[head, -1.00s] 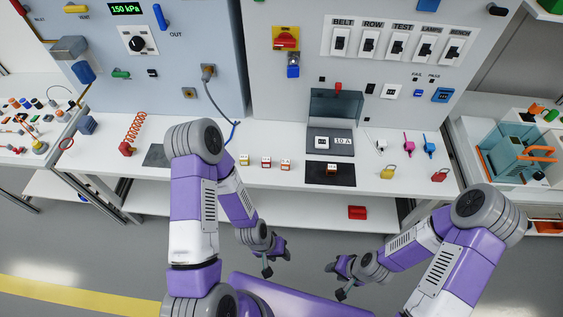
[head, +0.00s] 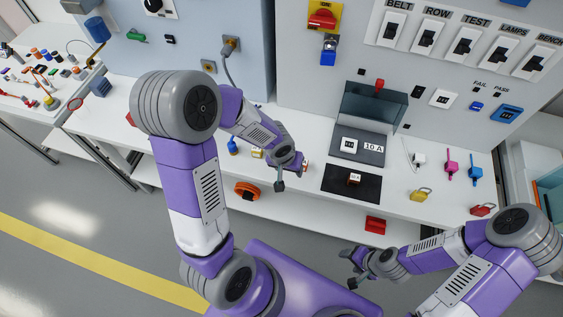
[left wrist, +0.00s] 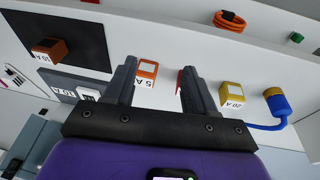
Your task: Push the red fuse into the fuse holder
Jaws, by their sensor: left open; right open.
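In the left wrist view a sliver of a red fuse (left wrist: 180,82) shows between the fingers of my left gripper (left wrist: 160,84), close to the right finger. That finger hides most of it. My left gripper (head: 290,175) is open and over the bench front in the head view, where it covers the red fuse. The fuse holder looks to be the grey plate (head: 372,156) with a white socket (head: 349,146) and a 10 A label; a dark clear cover (head: 375,105) stands raised behind it. My right gripper (head: 348,268) is open and empty, low in front of the bench.
Padlocks (head: 422,194) stand at right.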

